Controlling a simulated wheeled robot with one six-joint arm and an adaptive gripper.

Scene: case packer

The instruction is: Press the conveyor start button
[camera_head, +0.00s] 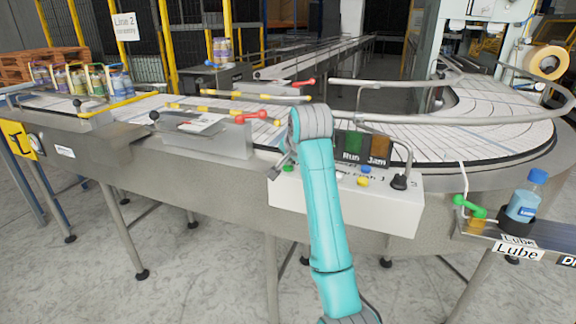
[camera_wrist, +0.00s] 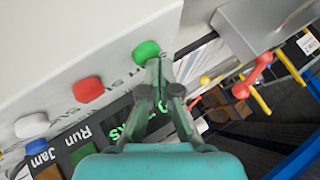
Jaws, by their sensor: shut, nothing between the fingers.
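The green button (camera_head: 289,168) sits at the left end of the white control box (camera_head: 400,215) on the conveyor's front side. In the wrist view the green button (camera_wrist: 146,49) is right by the fingertips of my gripper (camera_wrist: 160,64). My gripper is shut and empty, its tips pointing at the button's edge. I cannot tell whether they touch it. In the head view my gripper (camera_head: 279,172) is small beside the button, partly hidden by my wrist. A red button (camera_wrist: 88,90) and a white button (camera_wrist: 32,125) follow along the panel.
Run (camera_head: 350,144) and Jam (camera_head: 379,149) lamps stand behind the box. A blue button (camera_head: 367,170), a yellow button (camera_head: 362,182) and a black knob (camera_head: 399,182) are on its right. A metal plate with a red-tipped lever (camera_head: 252,117) is to the left.

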